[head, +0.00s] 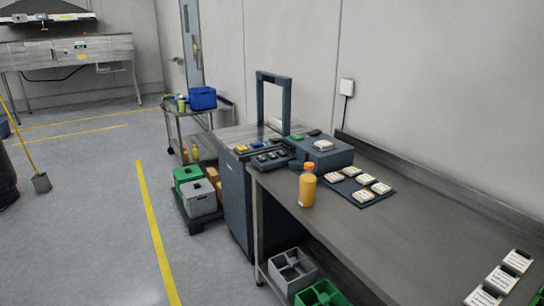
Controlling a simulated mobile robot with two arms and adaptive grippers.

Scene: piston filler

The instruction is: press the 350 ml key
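The filler (238,200) is a dark cabinet with a light top and an upright dark frame (260,98), at the left end of the long bench. A dark panel (283,167) with several small dark keys (268,156) sits at its front. A yellow key (241,149) and a blue key (256,145) lie just behind it. The labels are too small to read, so I cannot tell which key is 350 ml. An orange bottle (306,189) with an orange cap stands on the bench beside the panel. Neither of my grippers is in view.
A dark mat (375,198) with several white cards and a grey-blue box (325,155) are on the bench (420,225). More cards (502,278) lie at the right. A cart (190,122) and crates (200,197) stand left of the filler. Floor at left is mostly clear.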

